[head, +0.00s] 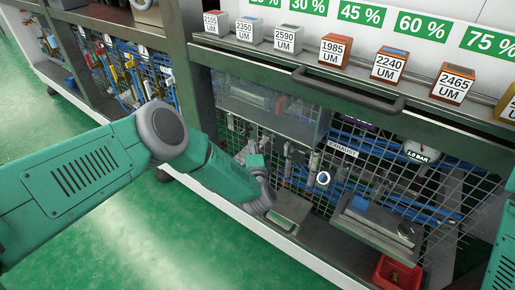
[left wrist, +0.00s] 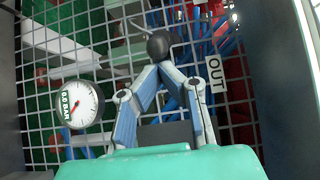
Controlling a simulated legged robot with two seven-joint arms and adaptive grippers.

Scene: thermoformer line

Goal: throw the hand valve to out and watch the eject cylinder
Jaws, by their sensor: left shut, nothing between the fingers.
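My left arm comes in from the left in the head view and reaches to the mesh front under the shelf; its fingers cannot be made out there. In the left wrist view my left gripper (left wrist: 157,64) is shut and empty, its fingertips together at a round black knob (left wrist: 159,45) on a thin lever, likely the hand valve. I cannot tell whether they touch it. A white OUT label (left wrist: 215,74) is right of the fingers. I cannot pick out the eject cylinder with certainty. My right gripper is not in view.
A gauge reading 0.0 bar (left wrist: 79,105) is left of the fingers, before wire mesh. In the head view, a handle bar (head: 345,88), an EXHAUST label (head: 343,148), another gauge (head: 422,152), a red bin (head: 397,273) and labelled blocks (head: 336,50) show. Green floor (head: 120,235) is clear.

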